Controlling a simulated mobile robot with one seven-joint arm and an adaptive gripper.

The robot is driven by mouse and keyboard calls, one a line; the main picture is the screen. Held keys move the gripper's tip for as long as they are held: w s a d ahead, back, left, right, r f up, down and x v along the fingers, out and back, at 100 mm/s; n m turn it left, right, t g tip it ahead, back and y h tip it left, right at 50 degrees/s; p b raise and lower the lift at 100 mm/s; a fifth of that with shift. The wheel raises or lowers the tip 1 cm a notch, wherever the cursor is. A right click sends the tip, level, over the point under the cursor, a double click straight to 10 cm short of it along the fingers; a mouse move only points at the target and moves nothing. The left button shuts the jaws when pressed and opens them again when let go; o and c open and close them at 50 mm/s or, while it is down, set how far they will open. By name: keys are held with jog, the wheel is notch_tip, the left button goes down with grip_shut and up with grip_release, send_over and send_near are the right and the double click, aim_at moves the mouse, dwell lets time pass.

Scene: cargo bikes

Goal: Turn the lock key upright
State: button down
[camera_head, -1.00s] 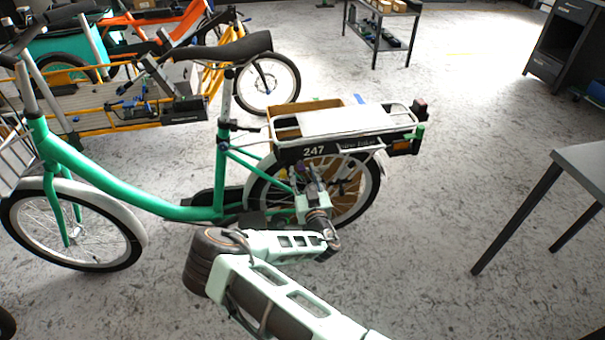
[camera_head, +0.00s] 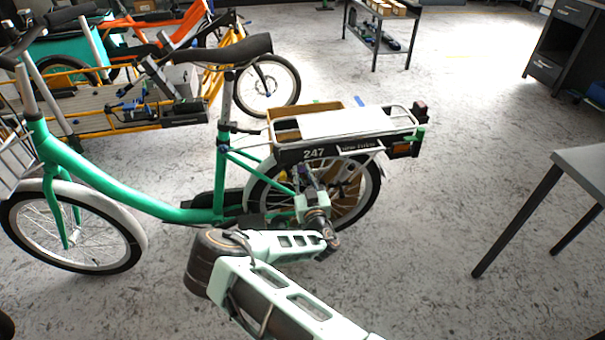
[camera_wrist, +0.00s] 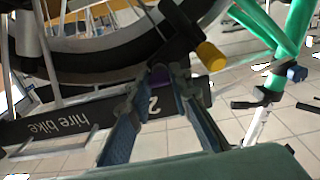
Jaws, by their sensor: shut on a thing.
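The green bike (camera_head: 130,190) stands side-on in the head view, with a rear rack marked 247. My gripper (camera_head: 307,182) reaches to its rear wheel just below the rack. In the wrist view my gripper (camera_wrist: 160,80) has its blue fingers converging beside the wheel, shut on a small dark purplish piece that appears to be the lock key (camera_wrist: 161,77). The fingers hide most of it, so I cannot tell its angle. A black part with a yellow end (camera_wrist: 211,57) sits right beside the fingertips.
The rear tyre (camera_wrist: 100,62) and black "hire bike" panel (camera_wrist: 45,127) are close around my fingers. The green frame (camera_wrist: 297,25) is at the right there. A grey table (camera_head: 585,170) stands at right. Floor between is clear.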

jog(key=shift+n, duration=0.3)
jog(key=n+b, duration=0.1)
jog(key=n, duration=0.3)
jog(key=shift+b, duration=0.35)
jog(key=n+b, duration=0.5)
jog(key=n, duration=0.8)
jog(key=shift+f, duration=0.1)
jog(key=shift+n, duration=0.3)
jog(key=c, duration=1.8)
grip_release()
jog(key=shift+o, duration=0.2)
